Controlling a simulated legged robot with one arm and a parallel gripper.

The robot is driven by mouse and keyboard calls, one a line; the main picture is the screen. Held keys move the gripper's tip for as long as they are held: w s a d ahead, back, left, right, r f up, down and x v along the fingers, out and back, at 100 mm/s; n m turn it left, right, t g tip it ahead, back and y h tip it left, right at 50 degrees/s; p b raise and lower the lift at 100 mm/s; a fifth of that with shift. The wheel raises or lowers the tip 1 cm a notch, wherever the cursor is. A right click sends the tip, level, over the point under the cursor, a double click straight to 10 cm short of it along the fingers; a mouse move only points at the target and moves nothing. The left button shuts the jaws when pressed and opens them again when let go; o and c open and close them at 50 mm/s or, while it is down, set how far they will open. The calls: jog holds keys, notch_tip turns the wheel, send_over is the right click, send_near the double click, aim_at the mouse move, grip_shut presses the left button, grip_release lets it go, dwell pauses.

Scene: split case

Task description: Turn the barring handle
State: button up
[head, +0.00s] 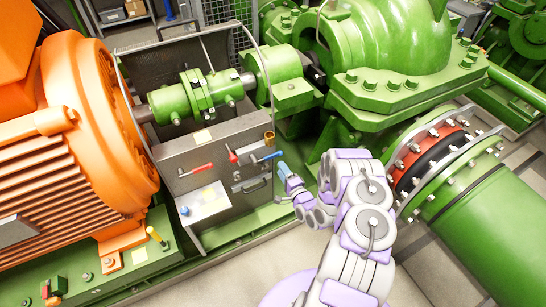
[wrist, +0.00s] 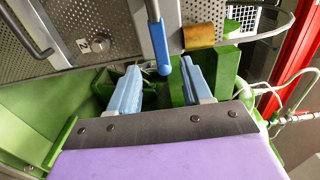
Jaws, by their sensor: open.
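A grey control box (head: 212,150) carries several levers; no readable label marks one as the barring handle. A blue-gripped handle (head: 268,157) on a metal rod sits at its right end, closest to my gripper (head: 283,170). In the wrist view this blue handle (wrist: 158,45) comes down from the top, its lower end between the fingertips of my open gripper (wrist: 161,68) in the picture. No finger visibly touches it; the depth is hard to judge. Two red levers (head: 196,169) (head: 232,154) are on the box to the left.
A brass-coloured part (wrist: 199,36) is right of the blue handle. An orange motor (head: 95,120) stands left, and a green coupling (head: 195,97) lies behind the box. Bare floor (head: 225,280) shows in front.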

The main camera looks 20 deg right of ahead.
aim_at(274, 157)
jog(key=w+b, duration=0.1)
jog(key=w, duration=0.8)
jog(key=shift+a, duration=0.1)
jog(key=shift+s+f, duration=0.1)
grip_shut()
